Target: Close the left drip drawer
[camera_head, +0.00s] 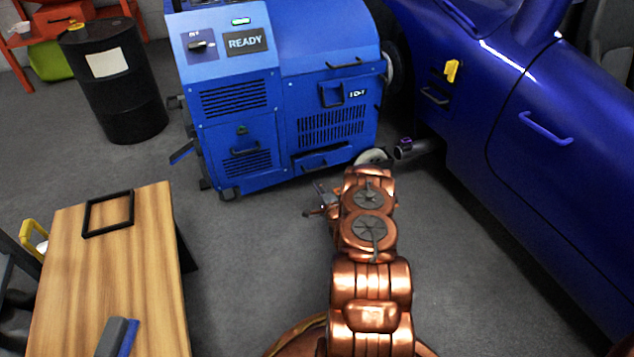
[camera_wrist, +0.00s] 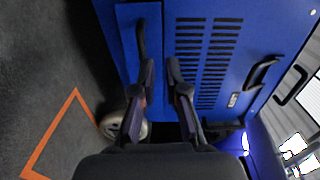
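The blue machine (camera_head: 280,100) has a low drawer (camera_head: 322,161) with a dark handle under the vents of its right-hand face. The drawer front seems to stand slightly proud of that face; how far is hard to tell. In the wrist view, turned sideways, the drawer front (camera_wrist: 128,30) and its handle (camera_wrist: 140,40) lie ahead, just left of the fingers. My gripper (camera_wrist: 160,68) is open and empty, its fingers apart before the machine. In the head view my gripper (camera_head: 322,203) is below the drawer, partly hidden by my copper arm. I see no clear contact.
A blue car (camera_head: 500,130) stands close on the right, with a pipe (camera_head: 418,148) near the machine. A wooden table (camera_head: 110,270) is at lower left, and a black barrel (camera_head: 115,85) at upper left. Grey floor is clear between table and machine.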

